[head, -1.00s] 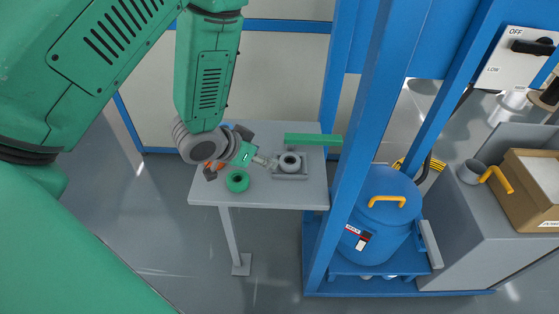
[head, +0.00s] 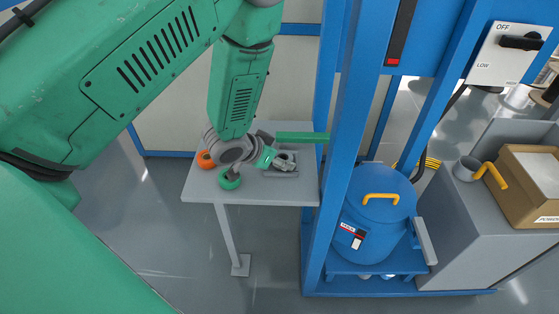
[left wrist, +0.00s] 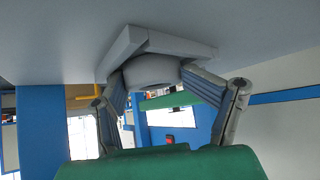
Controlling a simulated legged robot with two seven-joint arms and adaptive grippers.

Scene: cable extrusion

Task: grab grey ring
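The grey ring (left wrist: 152,70) sits on its square grey holder (left wrist: 172,43), seen upside down in the left wrist view. My left gripper (left wrist: 152,80) has one finger on each side of the ring, with the fingertips spread about as wide as it. Whether the fingers touch the ring cannot be told. In the head view my left gripper (head: 283,161) is over the holder (head: 284,174) and hides much of the ring. My right gripper is out of view.
A green ring (head: 229,181) and an orange ring (head: 205,160) lie on the grey table (head: 300,194) left of the holder. A green bar (head: 302,137) runs behind it. A blue frame post (head: 352,130) and a blue drum (head: 374,215) stand to the right.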

